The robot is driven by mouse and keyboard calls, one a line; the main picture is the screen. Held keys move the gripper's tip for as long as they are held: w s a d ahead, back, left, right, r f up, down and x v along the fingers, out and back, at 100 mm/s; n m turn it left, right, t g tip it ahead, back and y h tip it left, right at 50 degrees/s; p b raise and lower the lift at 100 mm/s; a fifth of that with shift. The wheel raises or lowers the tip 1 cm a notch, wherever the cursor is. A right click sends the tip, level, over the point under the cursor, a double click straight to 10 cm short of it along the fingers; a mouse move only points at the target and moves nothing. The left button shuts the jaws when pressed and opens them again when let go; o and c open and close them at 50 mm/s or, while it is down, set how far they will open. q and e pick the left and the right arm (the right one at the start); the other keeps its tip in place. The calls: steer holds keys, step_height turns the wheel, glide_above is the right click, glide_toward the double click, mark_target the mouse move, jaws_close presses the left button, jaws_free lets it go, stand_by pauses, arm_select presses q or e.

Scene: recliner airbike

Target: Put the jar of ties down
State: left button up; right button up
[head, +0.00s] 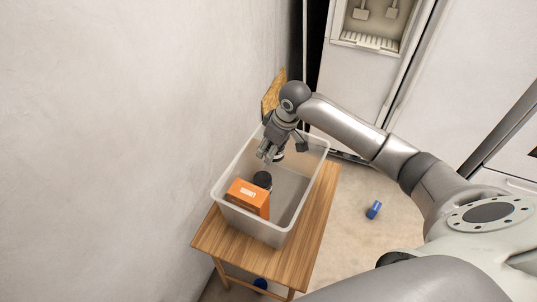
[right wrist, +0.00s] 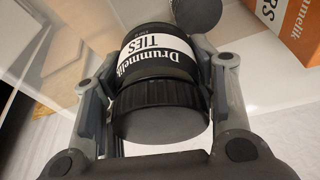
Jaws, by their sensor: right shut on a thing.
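The jar of ties (right wrist: 155,55), dark with a white label reading "Drummelik TIES" and a ribbed black lid, is between the fingers of my right gripper (right wrist: 158,85). The fingers press on both its sides. In the head view my right gripper (head: 269,156) points down into the far part of a translucent plastic bin (head: 287,216). There the jar is mostly hidden by the gripper, and I cannot tell whether it touches the bin floor. My left gripper is not in view.
An orange box (head: 247,198) and a dark round-topped container (head: 262,180) are in the bin's near part. The bin stands on a small wooden table (head: 313,215) beside a white wall. A blue can (head: 374,210) lies on the floor, right of the table.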

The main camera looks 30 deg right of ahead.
steer(key=shift+w+a+f, duration=0.2)
steer(key=shift+w+f, duration=0.2)
steer(key=shift+f, duration=0.1)
steer(key=x, duration=0.3)
steer(key=shift+s+d+f+p, duration=0.1)
steer(key=shift+d+p, duration=0.05)
steer(key=shift+p, duration=0.15)
steer(key=shift+f, duration=0.25)
steer(key=shift+f, duration=0.15)
steer(key=shift+f, duration=0.5)
steer(key=o, duration=1.2)
